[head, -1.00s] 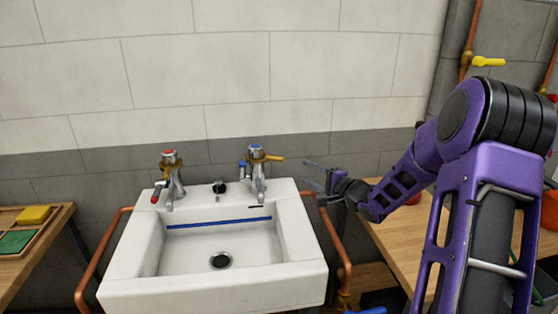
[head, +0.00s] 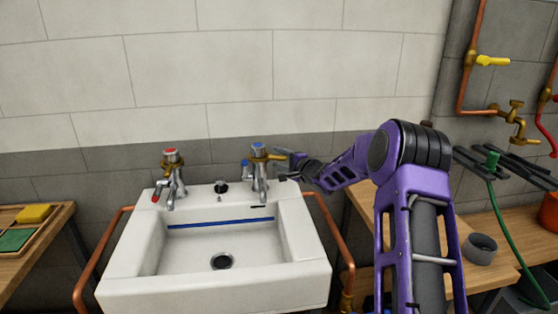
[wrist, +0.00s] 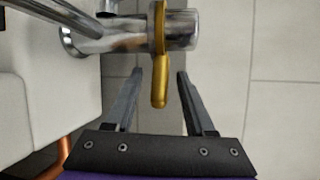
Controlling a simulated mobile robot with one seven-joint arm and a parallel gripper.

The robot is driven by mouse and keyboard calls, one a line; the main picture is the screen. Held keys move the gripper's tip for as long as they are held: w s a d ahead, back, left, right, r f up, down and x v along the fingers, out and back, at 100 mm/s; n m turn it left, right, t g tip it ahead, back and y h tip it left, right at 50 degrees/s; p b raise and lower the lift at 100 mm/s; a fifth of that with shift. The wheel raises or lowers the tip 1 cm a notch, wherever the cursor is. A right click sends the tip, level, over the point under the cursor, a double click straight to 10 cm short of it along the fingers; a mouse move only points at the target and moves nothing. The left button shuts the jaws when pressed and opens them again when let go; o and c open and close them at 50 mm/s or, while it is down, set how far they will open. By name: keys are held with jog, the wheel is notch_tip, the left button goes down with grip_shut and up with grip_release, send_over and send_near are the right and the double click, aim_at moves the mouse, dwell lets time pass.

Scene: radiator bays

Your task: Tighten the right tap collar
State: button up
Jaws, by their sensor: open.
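The right tap (head: 259,178) is chrome with a blue top and stands at the back right of the white sink. Its brass collar (head: 260,155) has a lever pointing right. In the wrist view the brass lever (wrist: 159,88) hangs down from the chrome tap body (wrist: 180,30). My gripper (head: 284,163) is open just right of the tap. In the wrist view my gripper (wrist: 158,74) has one finger on each side of the lever's end, with a gap on both sides. Whether the lever is at finger depth is hard to tell.
The left tap (head: 173,182) has a red top. A small black-and-chrome fitting (head: 221,187) stands between the taps. Copper pipes (head: 335,235) flank the white sink (head: 215,288). A wooden bench (head: 360,212) is at right, below my arm. The tiled wall is close behind.

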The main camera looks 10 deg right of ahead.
jog(key=shift+w, duration=0.1)
grip_shut()
dwell(1.4)
